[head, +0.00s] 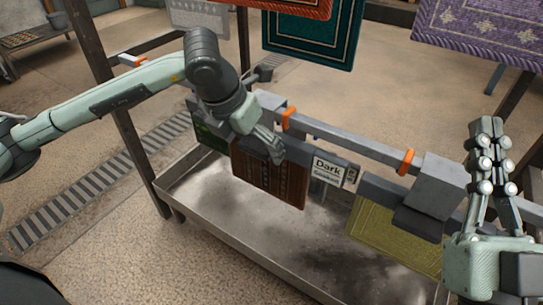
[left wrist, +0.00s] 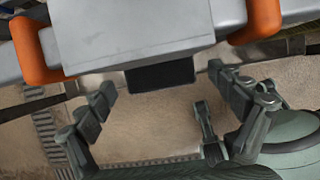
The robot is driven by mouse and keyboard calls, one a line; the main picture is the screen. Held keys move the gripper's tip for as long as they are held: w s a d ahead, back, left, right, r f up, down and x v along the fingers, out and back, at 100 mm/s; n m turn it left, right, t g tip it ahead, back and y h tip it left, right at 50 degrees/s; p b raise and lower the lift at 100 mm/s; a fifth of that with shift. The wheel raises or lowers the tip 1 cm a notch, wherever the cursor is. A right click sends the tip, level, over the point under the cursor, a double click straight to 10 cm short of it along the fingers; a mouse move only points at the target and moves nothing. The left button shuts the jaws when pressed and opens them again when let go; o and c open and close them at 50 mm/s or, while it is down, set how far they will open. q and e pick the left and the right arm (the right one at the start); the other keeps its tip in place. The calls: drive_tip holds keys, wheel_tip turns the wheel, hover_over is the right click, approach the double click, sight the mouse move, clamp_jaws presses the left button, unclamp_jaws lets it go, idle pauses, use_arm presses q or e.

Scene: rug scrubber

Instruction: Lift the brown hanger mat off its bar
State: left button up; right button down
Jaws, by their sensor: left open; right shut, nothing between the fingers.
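The brown mat (head: 272,183), with a dark pattern, hangs below a grey clamp bar in the middle of the head view. It hangs from the grey rail (head: 345,142) above a metal trough. My left gripper (head: 270,152) is at the bar's near side, just above the mat, and hides part of the bar. In the left wrist view its fingers (left wrist: 160,82) are spread apart, with a grey block (left wrist: 135,40) and its dark lower end ahead of the gap. The mat cannot be made out there. My right gripper (head: 487,135) is shut and empty, raised at the right.
A yellow mat (head: 395,235) hangs to the right and a dark green mat (head: 209,139) to the left. A white sign (head: 328,171) stands beside the brown mat. Orange clips (head: 406,162) sit on the rail. The trough (head: 225,232) lies below. Other rugs hang behind.

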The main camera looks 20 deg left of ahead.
use_arm(q)
drive_tip(key=shift+x, duration=1.05)
drive_tip(key=c, duration=1.7)
drive_tip(key=shift+c, duration=0.4)
drive_tip(key=shift+w+r, duration=0.1)
drive_tip(key=shift+r, duration=0.15)
